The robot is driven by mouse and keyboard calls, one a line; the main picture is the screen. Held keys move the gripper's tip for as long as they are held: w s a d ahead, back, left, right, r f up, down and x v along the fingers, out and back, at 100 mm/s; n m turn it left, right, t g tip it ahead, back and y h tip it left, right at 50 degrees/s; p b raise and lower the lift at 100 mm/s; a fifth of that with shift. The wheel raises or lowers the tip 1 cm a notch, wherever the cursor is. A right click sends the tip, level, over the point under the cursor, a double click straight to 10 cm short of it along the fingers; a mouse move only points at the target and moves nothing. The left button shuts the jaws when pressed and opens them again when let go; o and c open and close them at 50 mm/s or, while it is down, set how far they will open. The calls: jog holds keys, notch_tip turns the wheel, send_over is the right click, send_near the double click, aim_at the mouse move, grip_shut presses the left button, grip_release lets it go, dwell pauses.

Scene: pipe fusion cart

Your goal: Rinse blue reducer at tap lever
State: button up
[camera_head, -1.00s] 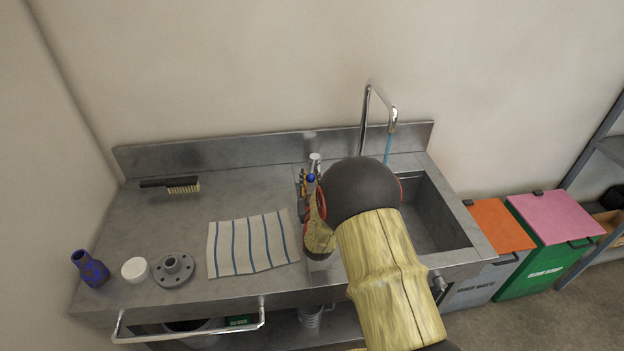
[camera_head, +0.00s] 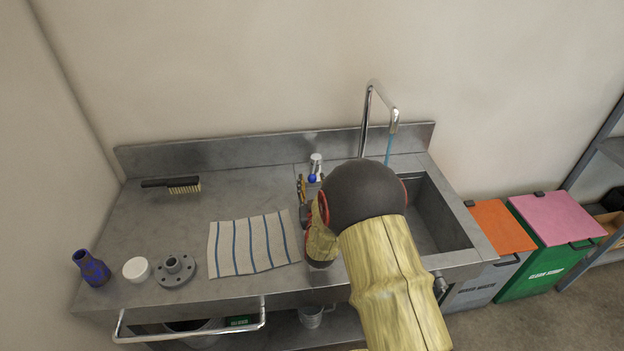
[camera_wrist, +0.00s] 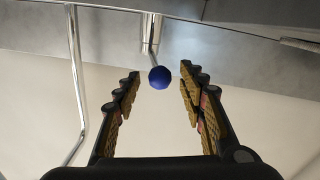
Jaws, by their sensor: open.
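The blue reducer (camera_head: 91,268) stands on the counter's left front corner, dark blue with mottled patches. The tap lever (camera_head: 316,163) is a metal post with a blue ball knob (camera_head: 312,178), behind my gripper. A thin blue stream (camera_head: 389,149) hangs from the tap spout (camera_head: 393,115) over the basin. My gripper (camera_head: 302,189) is open, near the lever and partly hidden by my arm. In the wrist view, the blue knob (camera_wrist: 159,77) appears between the open fingers (camera_wrist: 160,73), with clear gaps on both sides. Nothing is held.
The steel counter holds a striped cloth (camera_head: 252,244), a grey flange (camera_head: 174,269), a white cap (camera_head: 136,269) and a brush (camera_head: 172,184). The sink basin (camera_head: 436,213) is right of my arm. An orange-lidded bin (camera_head: 497,228) and a pink-lidded bin (camera_head: 556,215) stand further right.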

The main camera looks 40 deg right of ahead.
jog(key=v, duration=1)
jog(key=shift+r, duration=0.1)
jog(key=shift+w, duration=0.15)
